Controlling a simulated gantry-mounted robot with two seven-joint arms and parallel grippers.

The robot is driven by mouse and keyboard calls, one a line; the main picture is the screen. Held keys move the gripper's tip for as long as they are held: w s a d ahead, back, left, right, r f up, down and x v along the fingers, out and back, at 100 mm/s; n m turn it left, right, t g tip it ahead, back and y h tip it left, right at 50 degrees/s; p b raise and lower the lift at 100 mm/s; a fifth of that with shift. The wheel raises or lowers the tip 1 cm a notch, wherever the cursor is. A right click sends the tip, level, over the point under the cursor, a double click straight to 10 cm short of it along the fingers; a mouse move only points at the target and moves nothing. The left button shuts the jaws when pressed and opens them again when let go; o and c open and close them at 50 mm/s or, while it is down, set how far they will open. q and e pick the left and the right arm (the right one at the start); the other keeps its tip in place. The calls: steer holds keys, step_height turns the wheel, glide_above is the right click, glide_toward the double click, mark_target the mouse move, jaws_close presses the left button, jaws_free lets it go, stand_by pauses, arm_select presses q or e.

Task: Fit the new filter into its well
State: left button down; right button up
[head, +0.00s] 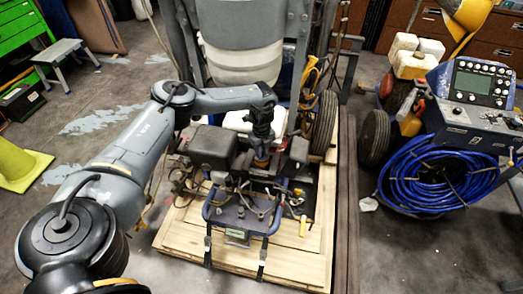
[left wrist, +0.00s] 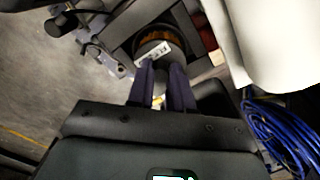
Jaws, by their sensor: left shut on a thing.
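My left arm reaches in from the left in the head view, and its gripper (head: 260,147) points down over the machine on the wooden pallet. A small orange-brown part, apparently the filter (head: 260,155), shows just under the gripper. In the left wrist view the two dark fingers (left wrist: 163,88) are close together on a round filter (left wrist: 153,44) with an orange-brown side and a white label. A dark square-edged housing surrounds it in that view, apparently the well. I cannot tell how deep the filter sits or whether it touches the well. My right gripper is not in view.
The striper's blue front frame (head: 240,222) stands close in front of the gripper. A dark engine box (head: 212,142) is to its left and a black wheel (head: 325,122) to its right. A coiled blue hose (head: 437,180) lies farther right. Open floor lies left of the pallet (head: 180,237).

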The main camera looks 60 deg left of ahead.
arm_select(q)
steer(key=shift+f, duration=0.55)
steer(key=c, duration=0.9)
jaws_free()
steer(key=shift+c, duration=0.2)
steer(key=shift+o, duration=0.3)
steer(key=shift+o, duration=1.3)
steer(key=shift+r, duration=0.15)
steer(key=shift+r+p, duration=0.45)
steer(key=shift+p, duration=0.1)
step_height(320, 180, up, 6)
steer(key=p, duration=0.6)
steer(key=shift+p, duration=0.35)
